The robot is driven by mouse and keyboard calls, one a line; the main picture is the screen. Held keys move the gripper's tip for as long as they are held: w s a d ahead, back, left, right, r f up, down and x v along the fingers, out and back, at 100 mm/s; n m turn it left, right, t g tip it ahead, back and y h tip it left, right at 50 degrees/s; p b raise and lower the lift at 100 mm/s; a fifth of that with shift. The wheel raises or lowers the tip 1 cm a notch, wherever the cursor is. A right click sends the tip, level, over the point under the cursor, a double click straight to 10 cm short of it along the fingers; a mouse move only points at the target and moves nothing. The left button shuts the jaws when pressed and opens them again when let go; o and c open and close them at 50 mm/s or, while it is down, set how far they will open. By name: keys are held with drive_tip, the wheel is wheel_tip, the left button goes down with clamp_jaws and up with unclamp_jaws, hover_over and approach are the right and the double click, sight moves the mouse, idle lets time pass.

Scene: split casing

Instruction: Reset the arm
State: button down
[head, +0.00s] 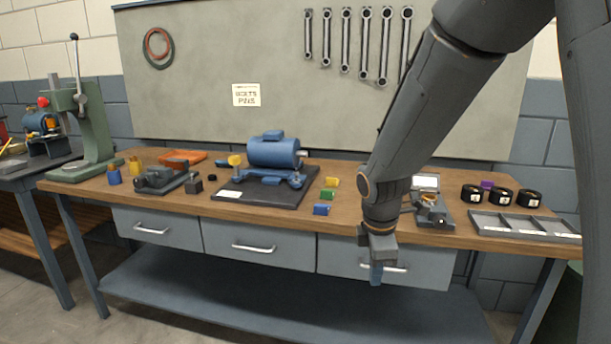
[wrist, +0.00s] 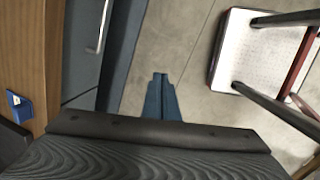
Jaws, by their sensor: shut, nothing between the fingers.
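My gripper (head: 376,274) hangs pointing down in front of the workbench's front edge, before the right drawer, in the head view. In the wrist view its two blue-grey fingers (wrist: 160,78) are together with nothing between them, above bare floor. My arm comes down from the upper right and hides part of the bench top. The wooden workbench (head: 120,189) carries a blue motor casing (head: 273,152) on a dark base plate, left of my gripper.
Small yellow, green and blue blocks (head: 321,210) stand near the front edge. A grey compartment tray (head: 523,226) and several black round parts (head: 502,199) are at the right. A green press (head: 92,135) stands at the left.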

drive_tip(key=s+d+r+m+g+y, duration=0.1)
drive_tip(key=s+d+m+g, duration=0.1)
drive_tip(key=s+m, duration=1.5)
drive_tip(key=shift+s+d+m+p, duration=0.4)
drive_tip(key=shift+d+p, duration=0.05)
drive_tip(key=shift+d, duration=0.15)
